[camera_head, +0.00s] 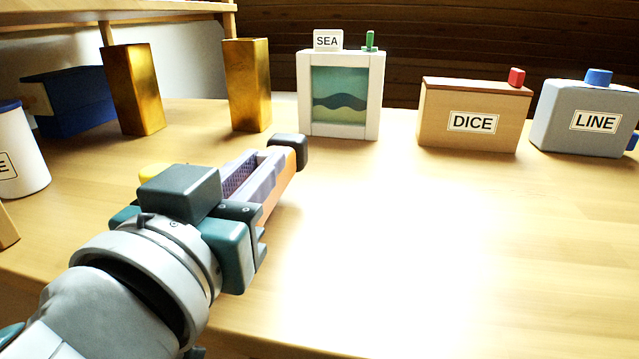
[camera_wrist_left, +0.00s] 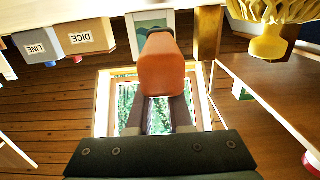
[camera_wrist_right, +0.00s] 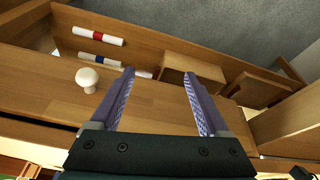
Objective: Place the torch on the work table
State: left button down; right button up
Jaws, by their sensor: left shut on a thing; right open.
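The torch, an orange body (camera_head: 277,187) with a black end (camera_head: 289,148), is in my left gripper (camera_head: 268,168). The gripper is shut on it and hides part of it. In the left wrist view the torch (camera_wrist_left: 163,66) shows as an orange block between the fingertips. The work table (camera_head: 560,215) is pale wood; the torch appears over its left-middle part in the head view. I cannot tell whether they touch. My right gripper (camera_wrist_right: 158,76) is open and empty in the right wrist view, and is outside the head view.
Along the back stand two gold blocks (camera_head: 247,85), a white SEA box (camera_head: 373,100), a DICE box (camera_head: 440,120) and a LINE box (camera_head: 560,125). A white canister (camera_head: 20,150) stands at left. The middle and right front are clear. Below my right gripper are a white knob (camera_wrist_right: 88,79) and banded rolls (camera_wrist_right: 98,36).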

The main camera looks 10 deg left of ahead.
pick_arm(q)
jog(key=shift+f+b, duration=0.65)
jog(key=shift+f, duration=0.9)
pick_arm(e)
jog(key=shift+f, duration=1.1)
pick_arm(q)
jog(key=shift+f, duration=0.2)
jog(key=c, duration=0.8)
grip_release()
jog(key=shift+c, duration=0.2)
pick_arm(e)
jog(key=shift+f, duration=0.15)
